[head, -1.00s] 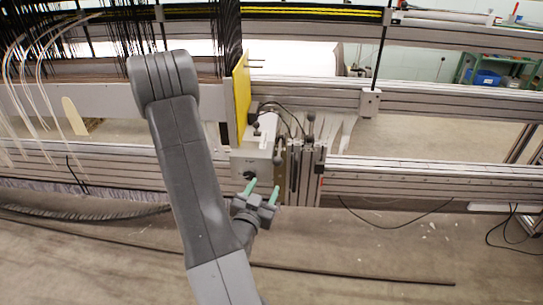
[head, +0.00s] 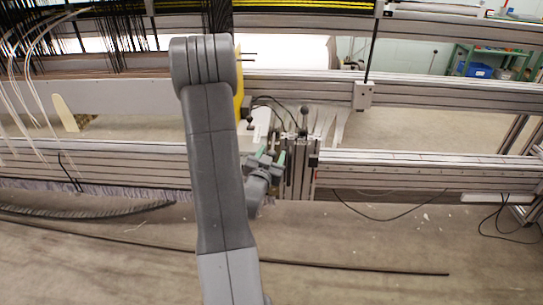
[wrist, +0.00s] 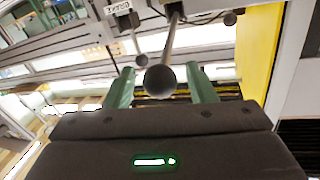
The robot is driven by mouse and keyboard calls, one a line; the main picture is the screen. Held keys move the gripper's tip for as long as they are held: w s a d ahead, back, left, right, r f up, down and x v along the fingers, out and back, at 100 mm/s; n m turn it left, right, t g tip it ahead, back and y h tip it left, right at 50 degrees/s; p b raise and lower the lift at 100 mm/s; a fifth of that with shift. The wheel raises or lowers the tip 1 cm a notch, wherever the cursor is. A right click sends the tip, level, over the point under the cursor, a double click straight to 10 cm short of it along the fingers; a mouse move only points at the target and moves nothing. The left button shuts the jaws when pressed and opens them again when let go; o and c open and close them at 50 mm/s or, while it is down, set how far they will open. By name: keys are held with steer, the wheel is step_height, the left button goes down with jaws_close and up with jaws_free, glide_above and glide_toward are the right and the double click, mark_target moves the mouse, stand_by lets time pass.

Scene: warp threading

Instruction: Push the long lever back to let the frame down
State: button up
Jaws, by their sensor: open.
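My gripper (head: 272,156) is open, its two green fingers beside the lever block (head: 300,165) on the loom's front rail. In the wrist view the gripper (wrist: 160,90) has a black ball knob (wrist: 160,81) between its fingers, with a gap on each side. This knob ends a long metal lever (wrist: 174,35) that runs away to the top of the picture. A smaller ball knob (wrist: 141,60) shows just behind it, and another (wrist: 230,18) lies to the right. In the head view my arm and gripper hide part of the levers.
A yellow plate (head: 239,95) stands close by the levers, partly behind my arm; it is at the right in the wrist view (wrist: 262,50). Loom rails (head: 430,165) run across the scene. Thin cables hang at the right.

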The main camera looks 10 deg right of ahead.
steer(key=shift+c, duration=0.4)
jaws_close()
steer(key=shift+r, duration=0.15)
